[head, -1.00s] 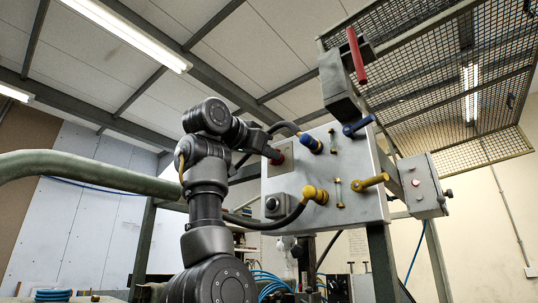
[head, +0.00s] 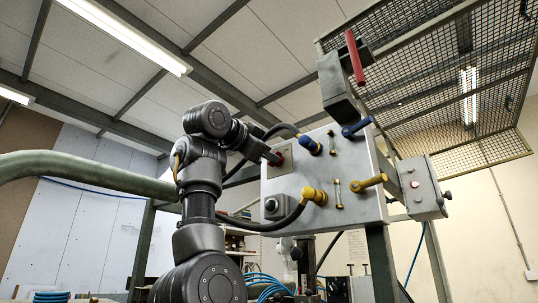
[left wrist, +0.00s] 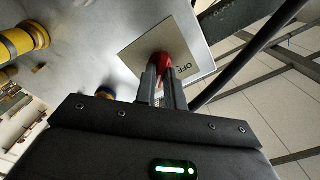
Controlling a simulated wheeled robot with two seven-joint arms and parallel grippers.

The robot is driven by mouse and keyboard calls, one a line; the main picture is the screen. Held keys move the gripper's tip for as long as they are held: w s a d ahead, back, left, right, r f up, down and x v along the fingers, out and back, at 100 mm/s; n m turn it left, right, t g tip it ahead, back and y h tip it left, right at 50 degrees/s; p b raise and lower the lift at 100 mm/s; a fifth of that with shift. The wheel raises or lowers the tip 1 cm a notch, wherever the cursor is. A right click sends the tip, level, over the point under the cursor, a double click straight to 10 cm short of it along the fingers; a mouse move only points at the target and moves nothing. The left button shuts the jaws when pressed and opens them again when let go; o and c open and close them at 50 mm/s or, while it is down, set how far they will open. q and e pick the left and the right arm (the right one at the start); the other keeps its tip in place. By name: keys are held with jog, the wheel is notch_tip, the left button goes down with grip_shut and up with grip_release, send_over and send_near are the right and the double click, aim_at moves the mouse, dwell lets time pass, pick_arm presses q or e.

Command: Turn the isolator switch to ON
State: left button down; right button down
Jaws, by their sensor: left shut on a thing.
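The isolator switch is a red handle (left wrist: 163,62) on a pale square plate (left wrist: 135,47) fixed to a grey panel (left wrist: 85,45). The word OFF shows on the plate, right of the handle in the left wrist view; no ON label can be read. My left gripper (left wrist: 161,80) is shut on the red handle, one finger on each side. In the head view the left gripper (head: 271,157) reaches the plate (head: 283,169) at the panel's upper left and hides most of the switch. My right gripper is not in view.
The panel also carries blue connectors (head: 310,144), yellow connectors (head: 315,195) and a dark round knob (head: 271,204). Black cables loop close to my left arm. A box with a red lever (head: 356,56) stands above, and a mesh guard (head: 440,85) hangs at upper right.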

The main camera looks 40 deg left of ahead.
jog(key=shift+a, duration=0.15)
pick_arm(q)
jog(key=c, duration=1.5)
grip_release()
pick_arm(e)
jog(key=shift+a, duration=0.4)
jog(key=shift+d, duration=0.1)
